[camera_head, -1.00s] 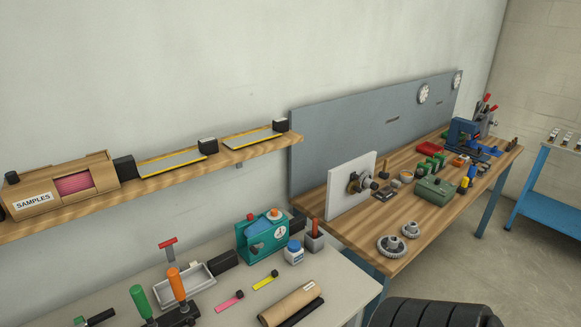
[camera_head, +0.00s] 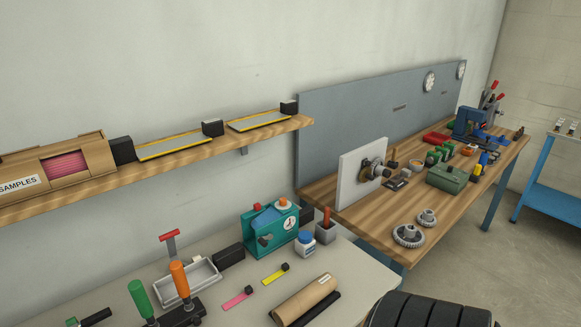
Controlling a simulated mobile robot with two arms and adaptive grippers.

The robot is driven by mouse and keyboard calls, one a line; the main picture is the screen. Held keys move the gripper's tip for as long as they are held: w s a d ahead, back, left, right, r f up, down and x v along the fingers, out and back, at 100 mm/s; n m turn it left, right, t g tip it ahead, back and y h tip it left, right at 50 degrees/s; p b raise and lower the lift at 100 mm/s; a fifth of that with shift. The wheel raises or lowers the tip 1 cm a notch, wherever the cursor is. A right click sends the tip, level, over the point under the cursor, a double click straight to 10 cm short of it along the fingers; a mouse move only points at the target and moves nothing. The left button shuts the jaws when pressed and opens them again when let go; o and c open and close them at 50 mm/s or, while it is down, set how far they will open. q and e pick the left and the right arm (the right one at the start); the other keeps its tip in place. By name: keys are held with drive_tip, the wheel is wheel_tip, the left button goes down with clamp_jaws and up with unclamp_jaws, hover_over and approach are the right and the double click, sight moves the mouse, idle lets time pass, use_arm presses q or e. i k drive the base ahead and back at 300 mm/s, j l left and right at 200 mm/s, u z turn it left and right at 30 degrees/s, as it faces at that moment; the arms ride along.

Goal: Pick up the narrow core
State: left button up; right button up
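I cannot clearly make out which thing is the narrow core. A brown cardboard-coloured roll (camera_head: 305,297) with a small pale label lies on the pale table at the bottom centre. A thin black bar or roll (camera_head: 318,311) lies along its front side. Whether either is the core, I cannot tell.
A teal box (camera_head: 270,229), a blue-white jar (camera_head: 305,243) and an orange-handled tool (camera_head: 179,280) stand on the pale table. A wall shelf (camera_head: 238,138) runs above. A wooden bench (camera_head: 350,225) with gears (camera_head: 408,236) stands right. Floor beyond is open.

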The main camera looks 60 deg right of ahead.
sight(292, 310)
drive_tip(key=i+z, duration=0.1)
drive_tip(key=z, duration=0.3)
drive_tip(key=i+z, duration=0.1)
drive_tip(key=z, duration=0.3)
drive_tip(key=j+z, duration=0.1)
drive_tip(key=z, duration=0.3)
drive_tip(key=i, duration=0.05)
